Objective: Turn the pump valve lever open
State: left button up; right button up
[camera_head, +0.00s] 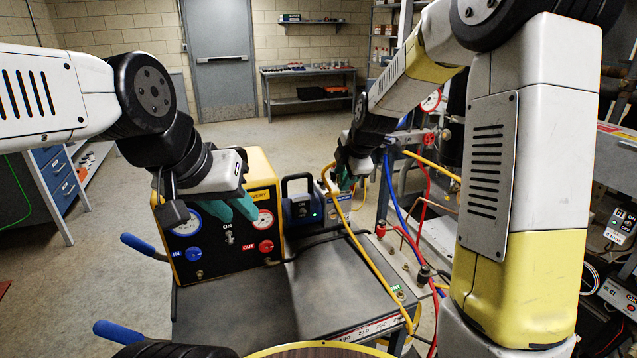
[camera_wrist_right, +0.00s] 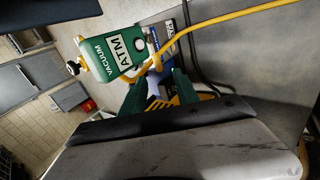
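The blue pump (camera_head: 303,208) stands at the back of the cart top, behind the cables. In the right wrist view a green block (camera_wrist_right: 112,62) reads VACUUM and ATM, with a pale end piece and dark knob (camera_wrist_right: 74,68). I cannot clearly make out the lever. My right gripper (camera_head: 346,178) is beside the pump on its right; in the wrist view its green fingers (camera_wrist_right: 160,92) are apart, below the green block, with nothing clearly between them. My left gripper (camera_head: 232,208) hangs in front of the yellow machine, its fingers apart and empty.
The yellow machine (camera_head: 262,170) with gauges and a switch stands left of the pump. A yellow hose (camera_head: 372,262) runs across the cart (camera_head: 250,305) near my right gripper. Red and blue hoses (camera_head: 393,195) hang to its right. The cart's front top is mostly clear.

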aim_at(331, 193)
jog(key=shift+n, duration=0.3)
jog(key=x, duration=0.9)
jog(key=shift+w+a+r, duration=0.1)
jog(key=shift+a, duration=0.15)
jog(key=shift+c, duration=0.3)
grip_shut()
dwell(0.5)
